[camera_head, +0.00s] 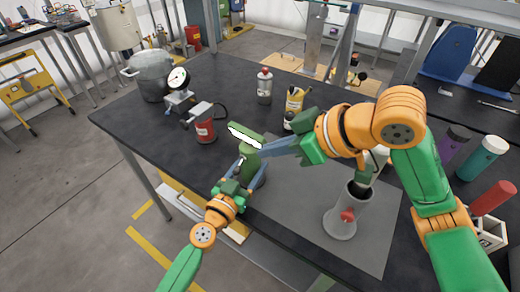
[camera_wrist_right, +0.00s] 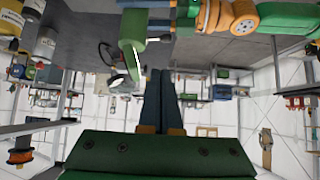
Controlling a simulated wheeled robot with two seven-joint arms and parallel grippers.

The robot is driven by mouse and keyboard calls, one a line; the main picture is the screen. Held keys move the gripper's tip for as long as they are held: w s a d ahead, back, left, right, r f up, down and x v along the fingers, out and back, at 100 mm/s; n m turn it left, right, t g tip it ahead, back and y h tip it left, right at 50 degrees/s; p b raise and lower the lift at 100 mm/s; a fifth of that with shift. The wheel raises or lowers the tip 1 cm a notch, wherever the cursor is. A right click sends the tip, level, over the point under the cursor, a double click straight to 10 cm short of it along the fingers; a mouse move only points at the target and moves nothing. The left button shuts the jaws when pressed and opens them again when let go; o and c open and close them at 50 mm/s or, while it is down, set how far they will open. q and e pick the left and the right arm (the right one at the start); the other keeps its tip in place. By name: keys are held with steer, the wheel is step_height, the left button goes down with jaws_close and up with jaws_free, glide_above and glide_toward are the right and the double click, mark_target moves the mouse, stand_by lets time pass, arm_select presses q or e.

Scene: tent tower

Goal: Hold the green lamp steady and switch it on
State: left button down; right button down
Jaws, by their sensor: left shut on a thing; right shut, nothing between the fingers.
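The green lamp (camera_head: 246,134) stands near the front edge of the dark table, with a bright white panel on its head. Its green arm and head also show in the right wrist view (camera_wrist_right: 131,45). My left gripper (camera_head: 243,163) is shut on the green lamp, low on its body, and partly hides it. My right gripper (camera_head: 266,149) is shut and empty, its fingertips close to the lamp's right side, just below the head. In the right wrist view its fingers (camera_wrist_right: 160,75) are together, and the lamp is beside them. I cannot tell whether they touch it.
A red canister (camera_head: 205,128) and a gauge (camera_head: 178,79) stand left of the lamp. A grey cylinder with a red knob (camera_head: 341,221) stands at the right on a grey mat (camera_head: 290,205).

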stand_by(0.3)
steer(key=shift+t, duration=0.3)
steer(key=w+r, duration=0.4)
steer(key=w+a+r, duration=0.1)
steer(key=w+r, duration=0.1)
steer(key=shift+w+r, duration=0.25)
steer(key=shift+r, duration=0.05)
steer(key=shift+a+r+n+g, duration=0.1)
steer(key=shift+a+n+g, duration=0.2)
steer(key=shift+a+g, duration=0.35)
steer(key=s+a+f+n+g+h, duration=0.2)
steer(key=s+a+f+n+g, duration=0.1)
glide_above(236, 168)
steer(key=a, duration=0.3)
step_height(236, 168, down, 8)
steer(key=shift+d+f, duration=1.2)
steer(key=shift+d, duration=0.05)
steer(key=shift+d+f, duration=0.15)
